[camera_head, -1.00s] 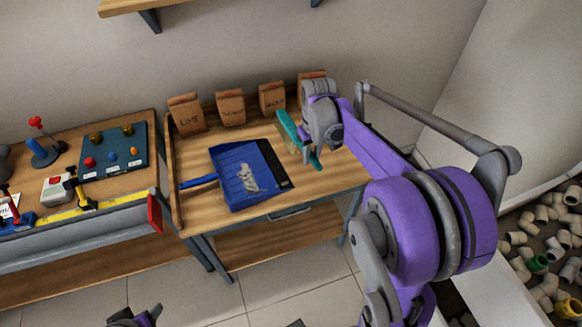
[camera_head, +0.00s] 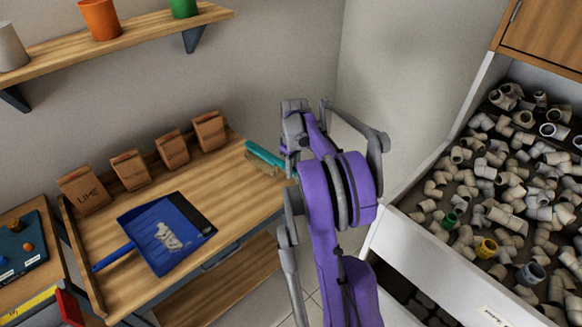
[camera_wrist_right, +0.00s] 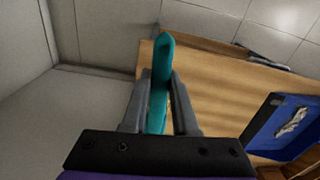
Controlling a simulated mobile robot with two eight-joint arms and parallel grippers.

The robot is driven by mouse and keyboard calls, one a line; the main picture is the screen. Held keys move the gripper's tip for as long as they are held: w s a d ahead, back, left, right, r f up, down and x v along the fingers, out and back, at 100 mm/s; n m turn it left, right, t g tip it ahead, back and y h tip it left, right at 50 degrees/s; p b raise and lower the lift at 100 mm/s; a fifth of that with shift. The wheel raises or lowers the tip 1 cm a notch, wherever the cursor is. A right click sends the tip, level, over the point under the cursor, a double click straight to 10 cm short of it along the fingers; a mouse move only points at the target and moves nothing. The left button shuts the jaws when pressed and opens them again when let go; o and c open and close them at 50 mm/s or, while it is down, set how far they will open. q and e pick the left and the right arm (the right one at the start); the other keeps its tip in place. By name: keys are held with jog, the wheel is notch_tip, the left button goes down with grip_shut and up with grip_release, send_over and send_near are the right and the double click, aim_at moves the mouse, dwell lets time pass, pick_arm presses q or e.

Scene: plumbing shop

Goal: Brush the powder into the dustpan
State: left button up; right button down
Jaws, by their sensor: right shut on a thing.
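The blue dustpan (camera_head: 148,228) lies on the wooden bench, its blue handle pointing left and its black lip on the right. Pale powder (camera_head: 168,238) lies in a streaky heap inside the pan; it also shows in the wrist view (camera_wrist_right: 293,122). My right gripper (camera_head: 288,150) is shut on the teal brush (camera_head: 262,153), near the bench's right end, apart from the dustpan. In the wrist view the brush (camera_wrist_right: 163,55) stands between the two fingers. The tan bristles (camera_head: 260,168) are partly visible below the handle. My left gripper is out of view.
Several brown paper bags (camera_head: 130,170) line the back of the bench (camera_head: 110,290). A shelf (camera_head: 130,35) with pots hangs above. A bin of pipe fittings (camera_head: 500,190) stands at the right. Bare bench top lies between pan and brush.

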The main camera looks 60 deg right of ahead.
jog(key=f+b, duration=0.1)
jog(key=f, duration=0.1)
jog(key=a+f+b, duration=0.1)
jog(key=f, duration=0.2)
jog(key=shift+a+b, duration=0.15)
jog(key=shift+b, duration=0.2)
jog(key=w+a+r+p, duration=0.1)
jog(key=w+a, duration=0.1)
jog(key=a, duration=1.6)
jog(key=w+a+p, duration=0.1)
jog(key=w+a, duration=0.2)
jog(key=a, duration=1.5)
jog(key=s+d+r+p, duration=0.1)
jog(key=d+r+p, duration=0.3)
jog(key=d+r, duration=0.2)
jog(key=shift+d+r, duration=0.15)
jog(key=shift+r, duration=1.25)
